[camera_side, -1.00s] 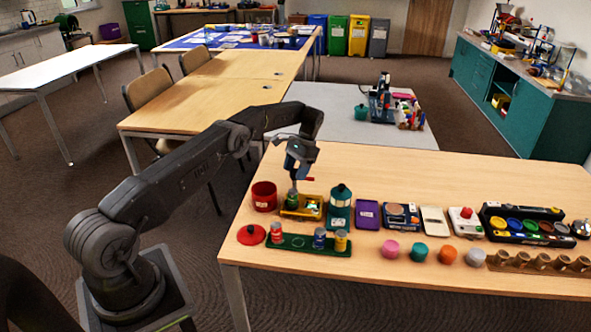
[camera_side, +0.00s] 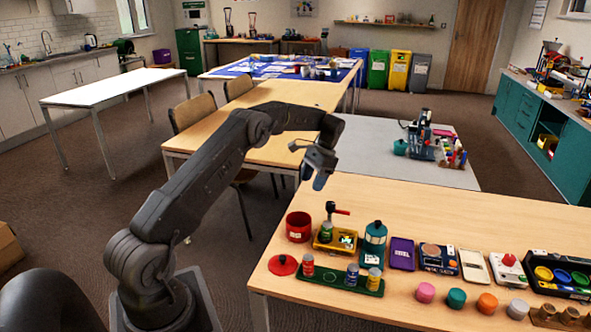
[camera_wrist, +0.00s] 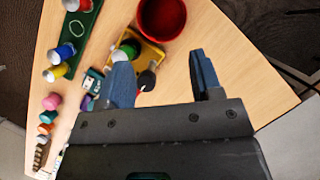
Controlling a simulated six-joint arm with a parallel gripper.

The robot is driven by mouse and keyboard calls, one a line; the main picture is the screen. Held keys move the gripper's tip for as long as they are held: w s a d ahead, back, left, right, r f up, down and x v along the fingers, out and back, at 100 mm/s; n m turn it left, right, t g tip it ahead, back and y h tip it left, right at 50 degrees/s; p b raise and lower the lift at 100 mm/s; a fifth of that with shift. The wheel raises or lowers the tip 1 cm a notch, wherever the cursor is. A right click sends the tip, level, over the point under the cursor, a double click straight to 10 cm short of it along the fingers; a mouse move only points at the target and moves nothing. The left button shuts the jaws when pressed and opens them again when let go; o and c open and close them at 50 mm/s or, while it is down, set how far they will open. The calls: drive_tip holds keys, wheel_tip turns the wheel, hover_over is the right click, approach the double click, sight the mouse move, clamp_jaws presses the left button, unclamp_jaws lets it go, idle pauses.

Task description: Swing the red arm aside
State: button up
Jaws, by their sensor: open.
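The red arm (camera_side: 341,211) is a short bar on a black upright post, pointing right in the side view. The post rises from the yellow tray (camera_side: 323,246), which also holds a green jar (camera_side: 326,232). In the wrist view the yellow tray (camera_wrist: 151,56) lies beyond my fingers, and the left finger partly covers things around the jar (camera_wrist: 131,46). My gripper (camera_side: 318,181) is open and empty, above and slightly left of the red arm, apart from it. Its two blue fingers (camera_wrist: 163,75) are spread wide in the wrist view.
A red pot (camera_side: 299,227) stands left of the tray, with a red lid (camera_side: 283,265) in front. A green rack (camera_side: 319,279) holds small cans at the table's front. A teal lantern-like canister (camera_side: 375,238) stands just right of the tray. The table behind the tray is clear.

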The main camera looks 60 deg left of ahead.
drive_tip(key=s+a+r, duration=0.3)
drive_tip(key=s, duration=0.1)
drive_tip(key=shift+s+a+r, duration=0.15)
drive_tip(key=shift+s, duration=0.05)
drive_tip(key=s+d+r+t+y, duration=0.1)
drive_tip(key=s+d+r+t, duration=0.1)
drive_tip(key=d+r, duration=0.65)
drive_tip(key=s+d+r+t, duration=0.2)
drive_tip(key=s+d+r, duration=0.1)
drive_tip(key=d+r, duration=0.55)
drive_tip(key=s+d+f+t+h, duration=0.1)
drive_tip(key=s+d+t, duration=0.5)
drive_tip(key=s+d, duration=1)
drive_tip(key=s, duration=0.2)
drive_tip(key=shift+s+d+f, duration=0.15)
drive_tip(key=shift+s+f, duration=0.15)
